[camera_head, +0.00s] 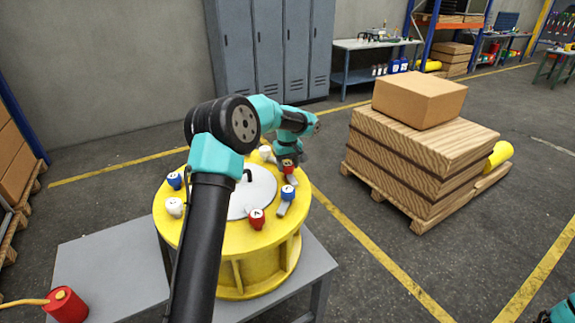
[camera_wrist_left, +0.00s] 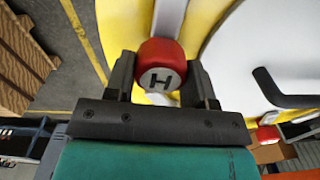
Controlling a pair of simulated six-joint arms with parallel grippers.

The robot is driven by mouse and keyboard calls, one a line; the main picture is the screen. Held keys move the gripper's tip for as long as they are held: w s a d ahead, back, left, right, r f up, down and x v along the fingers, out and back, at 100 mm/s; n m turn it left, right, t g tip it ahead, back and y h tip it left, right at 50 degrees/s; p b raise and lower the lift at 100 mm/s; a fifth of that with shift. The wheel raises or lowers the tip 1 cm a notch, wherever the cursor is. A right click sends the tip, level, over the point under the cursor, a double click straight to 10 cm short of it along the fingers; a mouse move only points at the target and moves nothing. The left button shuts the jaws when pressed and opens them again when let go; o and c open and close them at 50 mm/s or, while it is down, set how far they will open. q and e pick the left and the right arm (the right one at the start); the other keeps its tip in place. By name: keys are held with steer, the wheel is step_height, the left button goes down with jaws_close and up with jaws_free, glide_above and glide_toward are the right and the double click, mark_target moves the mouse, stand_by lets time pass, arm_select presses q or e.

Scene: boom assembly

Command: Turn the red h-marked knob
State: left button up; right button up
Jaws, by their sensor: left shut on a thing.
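The red knob with a black H on its white face (camera_wrist_left: 160,70) sits between the two dark fingers of my left gripper (camera_wrist_left: 162,84) in the left wrist view. The fingers are shut on its sides. In the head view my left arm reaches over the yellow round drum (camera_head: 240,275), and my left gripper (camera_head: 288,161) points down at its far right rim. Part of the red knob (camera_head: 289,170) shows below the gripper there, by a grey lever. My right gripper is out of view; only a teal piece shows at the bottom right corner.
Other knobs ring the drum: a red one (camera_head: 257,219), blue ones (camera_head: 288,192) (camera_head: 174,180) and a white one (camera_head: 174,207). A black bent handle (camera_wrist_left: 285,92) stands near the gripper. A pallet stack (camera_head: 420,150) with a cardboard box is to the right.

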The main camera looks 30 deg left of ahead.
arm_select(q)
steer(key=shift+m, duration=0.4)
steer(key=m, duration=0.8)
steer(key=shift+d, duration=0.1)
steer(key=m, duration=0.4)
steer(key=shift+m, duration=0.3)
steer(key=m, duration=0.4)
steer(key=shift+d+m, duration=0.1)
steer(key=shift+m, duration=0.2)
steer(key=o, duration=0.9)
